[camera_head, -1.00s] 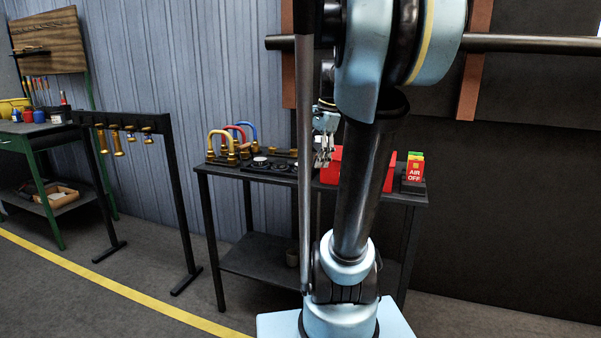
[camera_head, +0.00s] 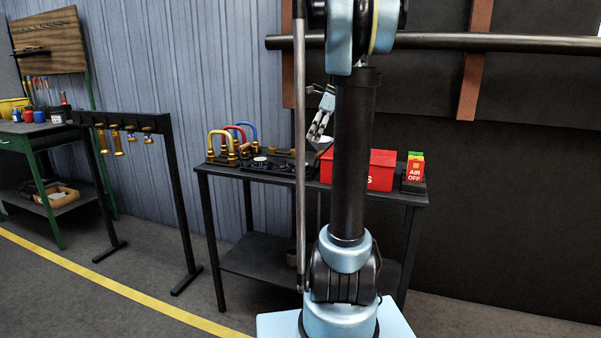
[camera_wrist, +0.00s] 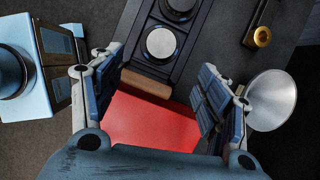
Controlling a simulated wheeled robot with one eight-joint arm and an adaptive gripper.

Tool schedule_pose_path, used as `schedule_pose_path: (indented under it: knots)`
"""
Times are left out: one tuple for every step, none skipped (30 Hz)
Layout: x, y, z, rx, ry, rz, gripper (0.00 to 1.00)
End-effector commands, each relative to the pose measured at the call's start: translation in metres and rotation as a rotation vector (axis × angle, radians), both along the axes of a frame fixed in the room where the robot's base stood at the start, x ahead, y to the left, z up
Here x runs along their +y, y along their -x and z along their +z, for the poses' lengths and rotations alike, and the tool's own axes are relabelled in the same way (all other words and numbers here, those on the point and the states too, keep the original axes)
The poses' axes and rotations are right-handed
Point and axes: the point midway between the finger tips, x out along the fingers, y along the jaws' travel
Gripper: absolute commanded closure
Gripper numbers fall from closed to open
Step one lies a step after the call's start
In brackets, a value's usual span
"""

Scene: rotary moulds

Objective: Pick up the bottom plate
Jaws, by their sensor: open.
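My gripper (camera_head: 318,130) hangs above the back bench, tilted, partly hidden by my arm column. In the wrist view my gripper (camera_wrist: 162,62) is open and empty, its two blue-grey fingers wide apart. A shiny round metal plate (camera_wrist: 271,100) shows right of the right finger, partly covered by it. A black tray (camera_wrist: 202,45) holds round pieces, with a silver disc (camera_wrist: 162,43) ahead between the fingertips. The tray (camera_head: 246,169) also shows in the head view. I cannot tell which piece is the bottom plate.
A red box (camera_head: 381,170) stands right of the tray; it lies below the fingers in the wrist view (camera_wrist: 150,122). An air-off block (camera_head: 414,172) sits at the bench's right end. A black rack (camera_head: 161,122) stands farther left.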

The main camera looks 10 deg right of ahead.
Motion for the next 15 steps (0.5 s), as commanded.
schedule_pose_path:
  knots:
    - [0.004,-0.001,-0.009,-0.001,0.0,0.002,0.31]
    - [0.006,-0.002,-0.014,-0.001,0.0,0.003,0.31]
    - [0.009,-0.003,-0.021,-0.001,0.0,0.004,0.31]
    - [0.01,-0.003,-0.025,-0.001,0.0,0.004,0.31]
    - [0.012,-0.004,-0.03,-0.001,0.0,0.003,0.31]
    - [0.015,-0.005,-0.037,-0.001,0.0,0.003,0.31]
    - [0.016,-0.005,-0.041,-0.001,0.0,0.002,0.31]
    - [0.018,-0.006,-0.046,-0.001,0.0,0.003,0.31]
    - [0.021,-0.006,-0.051,-0.001,0.0,0.003,0.31]
    - [0.022,-0.007,-0.055,0.0,0.0,0.003,0.31]
    - [0.023,-0.008,-0.058,0.0,0.0,0.003,0.31]
    - [0.024,-0.008,-0.062,0.0,0.0,0.003,0.31]
    - [0.025,-0.009,-0.064,-0.001,0.0,0.003,0.31]
    - [0.026,-0.009,-0.066,-0.001,0.0,0.003,0.31]
    - [0.027,-0.009,-0.068,-0.001,0.0,0.002,0.31]
